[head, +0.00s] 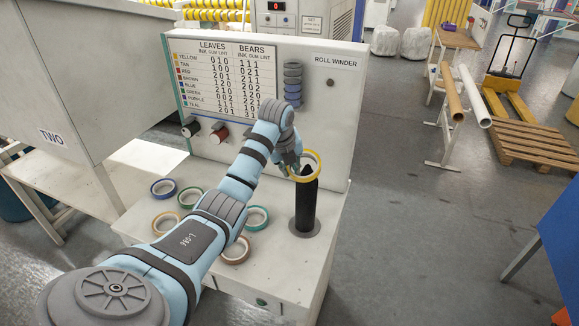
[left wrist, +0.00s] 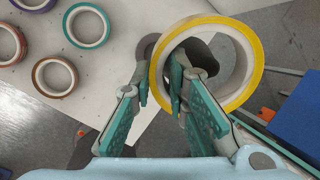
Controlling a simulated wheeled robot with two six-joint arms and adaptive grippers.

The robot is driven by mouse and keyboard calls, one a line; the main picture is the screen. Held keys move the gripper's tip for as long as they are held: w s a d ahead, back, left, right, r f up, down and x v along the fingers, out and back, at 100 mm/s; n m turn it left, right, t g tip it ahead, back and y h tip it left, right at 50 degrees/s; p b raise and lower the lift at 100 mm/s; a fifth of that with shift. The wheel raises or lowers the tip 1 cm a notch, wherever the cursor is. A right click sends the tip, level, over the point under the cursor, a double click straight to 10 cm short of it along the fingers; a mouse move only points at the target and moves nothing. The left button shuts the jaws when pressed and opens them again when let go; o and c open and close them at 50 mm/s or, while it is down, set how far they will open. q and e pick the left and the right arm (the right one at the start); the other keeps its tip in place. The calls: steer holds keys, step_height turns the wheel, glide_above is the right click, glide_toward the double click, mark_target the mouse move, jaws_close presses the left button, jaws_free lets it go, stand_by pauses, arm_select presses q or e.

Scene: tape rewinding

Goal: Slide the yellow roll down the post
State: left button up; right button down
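The yellow roll (head: 319,164) is at the top of the black post (head: 306,208), well above the grey base disc (head: 305,229). The post's dark tip shows inside the ring, and the roll's near rim crosses in front of the post. In the left wrist view the yellow roll (left wrist: 252,72) has its left wall between the fingers of my left gripper (left wrist: 160,88), and the dark post top (left wrist: 200,52) shows through its hole. My left gripper (head: 292,167) is shut on that wall. My right gripper is in neither view.
Several loose rolls lie on the white worktop, including a blue one (head: 163,188), a teal one (head: 258,217) and a brown one (head: 236,250). The roll winder panel (head: 335,115) rises behind the post.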

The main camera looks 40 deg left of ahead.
arm_select(q)
steer(key=o, duration=0.5)
steer(key=shift+w+a+f, duration=0.1)
steer(key=shift+c, duration=0.2)
steer(key=a+v, duration=0.1)
steer(key=v, duration=0.6)
steer(key=shift+d+r, duration=0.25)
steer(key=shift+d, duration=0.3)
